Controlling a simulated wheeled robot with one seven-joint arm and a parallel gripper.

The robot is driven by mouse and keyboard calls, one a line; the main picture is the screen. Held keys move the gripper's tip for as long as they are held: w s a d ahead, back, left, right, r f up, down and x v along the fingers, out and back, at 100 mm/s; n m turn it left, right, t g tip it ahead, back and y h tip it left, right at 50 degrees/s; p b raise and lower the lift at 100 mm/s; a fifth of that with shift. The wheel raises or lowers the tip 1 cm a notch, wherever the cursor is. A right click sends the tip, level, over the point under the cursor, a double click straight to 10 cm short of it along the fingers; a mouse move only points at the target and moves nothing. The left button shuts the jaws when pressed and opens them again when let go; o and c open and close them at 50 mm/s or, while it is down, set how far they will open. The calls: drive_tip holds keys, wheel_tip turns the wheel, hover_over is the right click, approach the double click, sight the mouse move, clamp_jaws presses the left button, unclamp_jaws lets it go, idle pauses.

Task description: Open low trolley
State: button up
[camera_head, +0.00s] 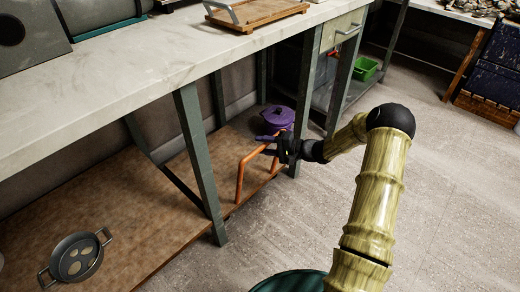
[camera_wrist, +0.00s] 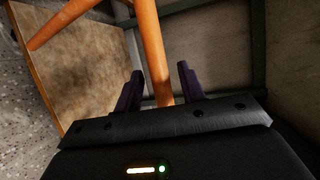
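An orange bent-tube handle (camera_head: 240,175) stands at the edge of a low brown board (camera_head: 150,205) under the counter. I take the handle and board to be the low trolley. My gripper (camera_head: 265,145) reaches in from the right at the handle's upper part. In the wrist view, my gripper (camera_wrist: 160,88) is open, with its dark fingers on either side of the orange tube (camera_wrist: 154,50). Gaps show between the fingers and the tube. The brown board (camera_wrist: 80,75) also shows at left there. The gripper hides part of the handle in the head view.
A purple pot (camera_head: 277,117) sits on the board just behind my gripper. A grey pan (camera_head: 75,258) lies at lower left. A counter leg (camera_head: 200,150) stands left of the handle, another leg (camera_head: 306,90) near my gripper. The floor (camera_head: 440,190) at right is clear.

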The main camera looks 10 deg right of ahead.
drive_tip(key=shift+x, duration=0.85)
clamp_jaws()
